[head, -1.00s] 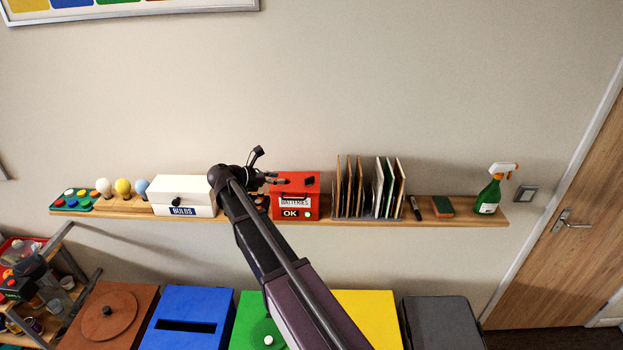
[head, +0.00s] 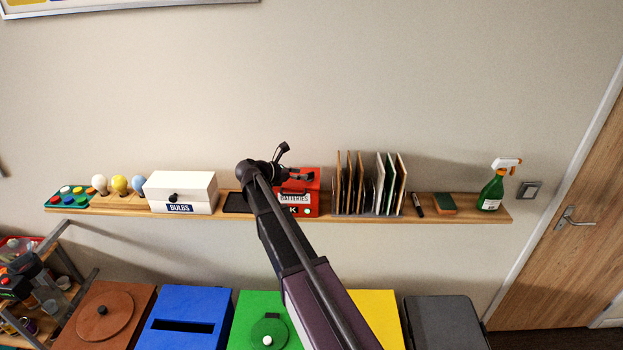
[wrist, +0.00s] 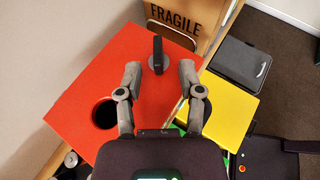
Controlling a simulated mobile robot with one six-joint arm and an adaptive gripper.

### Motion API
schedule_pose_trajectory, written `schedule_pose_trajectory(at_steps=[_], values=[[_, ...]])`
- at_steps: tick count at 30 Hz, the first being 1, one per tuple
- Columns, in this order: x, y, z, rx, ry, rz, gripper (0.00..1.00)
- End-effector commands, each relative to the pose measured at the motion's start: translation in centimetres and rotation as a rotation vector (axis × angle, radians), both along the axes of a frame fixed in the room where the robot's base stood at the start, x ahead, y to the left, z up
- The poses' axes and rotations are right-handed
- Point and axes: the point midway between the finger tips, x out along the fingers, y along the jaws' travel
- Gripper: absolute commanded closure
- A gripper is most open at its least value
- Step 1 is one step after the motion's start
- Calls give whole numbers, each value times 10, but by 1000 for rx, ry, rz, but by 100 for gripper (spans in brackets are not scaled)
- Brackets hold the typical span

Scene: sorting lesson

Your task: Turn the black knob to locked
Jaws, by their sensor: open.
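In the wrist view, the black knob (wrist: 158,54) stands up like a narrow bar from the top face of the red box (wrist: 82,92). The red box, labelled BATTERIES, also shows on the shelf in the head view (head: 312,207), where I cannot make out the knob. My gripper (wrist: 159,72) is open. In the wrist view its fingers lie to the left and right of the knob, apart from it. In the head view my gripper (head: 302,175) is over the red box. I see no locked marking.
A round dark hole (wrist: 105,113) is in the red top. Upright boards (head: 347,184) stand close right of the red box. A dark flat tray (head: 236,202) and the white BULBS box (head: 181,188) are to its left. A yellow bin (head: 375,310) is below the shelf.

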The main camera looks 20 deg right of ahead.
Motion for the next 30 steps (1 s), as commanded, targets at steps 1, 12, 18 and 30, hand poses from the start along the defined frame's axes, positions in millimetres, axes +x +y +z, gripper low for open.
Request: schedule_pose_trajectory(at_steps=[1,12,18,30], values=[[2,-8,-6,0,0,-3,51],[9,-39,-17,0,0,0,51],[9,-42,-18,0,1,1,51],[9,-41,-18,0,1,0,100]])
